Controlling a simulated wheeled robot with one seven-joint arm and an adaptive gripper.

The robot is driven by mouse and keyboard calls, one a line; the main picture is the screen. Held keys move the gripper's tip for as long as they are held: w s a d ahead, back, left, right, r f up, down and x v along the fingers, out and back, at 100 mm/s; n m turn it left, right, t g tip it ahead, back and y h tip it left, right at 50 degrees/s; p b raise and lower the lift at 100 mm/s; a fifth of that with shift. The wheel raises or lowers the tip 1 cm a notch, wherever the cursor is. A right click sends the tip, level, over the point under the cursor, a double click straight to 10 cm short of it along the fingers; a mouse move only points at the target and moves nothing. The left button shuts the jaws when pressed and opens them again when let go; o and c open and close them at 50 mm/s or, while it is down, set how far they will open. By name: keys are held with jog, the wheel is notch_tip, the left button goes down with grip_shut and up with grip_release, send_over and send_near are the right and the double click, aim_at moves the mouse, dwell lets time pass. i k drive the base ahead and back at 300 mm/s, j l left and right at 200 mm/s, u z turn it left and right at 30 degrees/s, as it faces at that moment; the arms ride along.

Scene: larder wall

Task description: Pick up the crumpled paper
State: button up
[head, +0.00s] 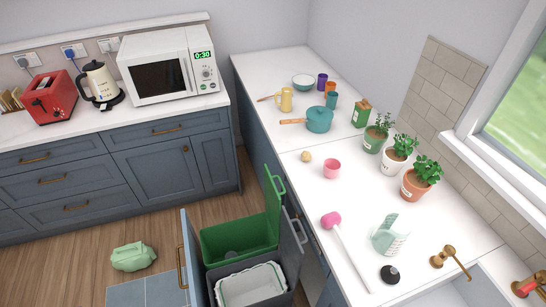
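A small beige, roundish lump (305,156) lies on the right-hand white counter, left of a pink cup (332,168). It may be the crumpled paper, but it is too small to tell for sure. A pale green, bulging bundle (133,257) lies on the wooden floor at the lower left; I cannot tell what it is made of. No part of my gripper shows in the head view.
Near the lump stand a teal pot (319,120) and potted plants (398,157). Below the counter, a green bin (240,240) and a white-lined bin (252,285) stand pulled out beside an open door (192,262).

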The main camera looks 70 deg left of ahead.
aim_at(306, 156)
jog(key=u, duration=2.3)
jog(key=i+j+z, duration=0.3)
jog(key=j+z, duration=0.25)
jog(key=j, duration=0.2)
jog(key=i+j+z, duration=0.15)
jog(key=j+z, duration=0.15)
jog(key=j, duration=0.15)
